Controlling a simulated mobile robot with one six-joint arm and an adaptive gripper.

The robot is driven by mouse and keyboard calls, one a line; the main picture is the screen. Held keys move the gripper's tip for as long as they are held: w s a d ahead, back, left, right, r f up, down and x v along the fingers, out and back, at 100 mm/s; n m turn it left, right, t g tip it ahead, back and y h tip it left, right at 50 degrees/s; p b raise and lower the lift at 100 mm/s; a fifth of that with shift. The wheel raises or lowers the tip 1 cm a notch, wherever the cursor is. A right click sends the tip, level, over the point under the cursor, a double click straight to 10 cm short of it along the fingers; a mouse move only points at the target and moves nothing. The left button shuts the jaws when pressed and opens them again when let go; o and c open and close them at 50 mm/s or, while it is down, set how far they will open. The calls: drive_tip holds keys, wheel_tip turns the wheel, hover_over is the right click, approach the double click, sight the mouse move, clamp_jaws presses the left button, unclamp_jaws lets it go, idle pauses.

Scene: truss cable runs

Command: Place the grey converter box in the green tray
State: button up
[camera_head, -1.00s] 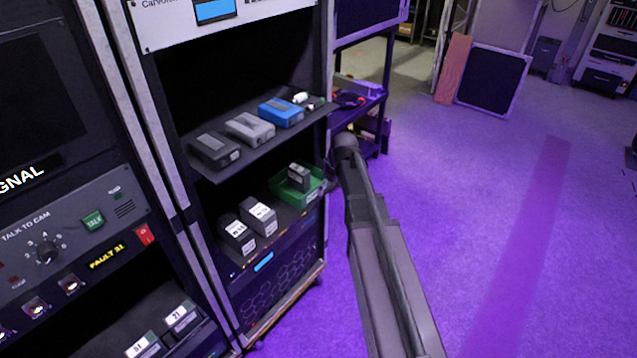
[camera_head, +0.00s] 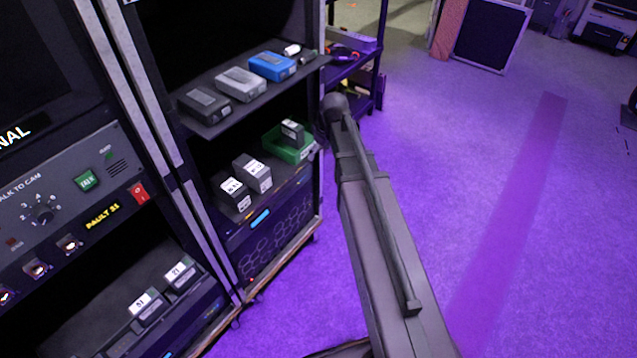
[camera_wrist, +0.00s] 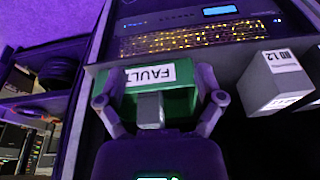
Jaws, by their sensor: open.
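The green tray (camera_head: 275,146) sits on the lower rack shelf at its right end. It also shows in the wrist view (camera_wrist: 180,98), with a white FAULT label on its wall. A small grey box (camera_head: 292,132) stands in the tray. In the wrist view that grey box (camera_wrist: 150,110) is between the spread fingers of my gripper (camera_wrist: 160,99), with gaps on both sides. My gripper is open and holds nothing. A light grey flat box (camera_head: 240,84) lies on the upper shelf. In the head view my gripper is hidden.
A dark box (camera_head: 204,105) and a blue box (camera_head: 272,66) flank the light grey one. Two labelled boxes (camera_head: 232,190) (camera_head: 252,172) stand left of the tray; one also shows in the wrist view (camera_wrist: 275,80). The rack's upright is close to my arm. Purple floor lies open at right.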

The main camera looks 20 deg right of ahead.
drive_tip(key=s+a+m+g+h, duration=0.1)
drive_tip(key=s+a+m, duration=0.1)
drive_tip(key=s, duration=0.6)
drive_tip(key=s+a+m+g, duration=0.1)
drive_tip(key=s+a+m, duration=0.2)
drive_tip(key=s, duration=0.5)
drive_tip(key=shift+a+f+m+h, duration=0.15)
drive_tip(key=shift+f+m+h, duration=0.1)
drive_tip(key=shift+m+h, duration=0.15)
drive_tip(key=shift+a, duration=0.1)
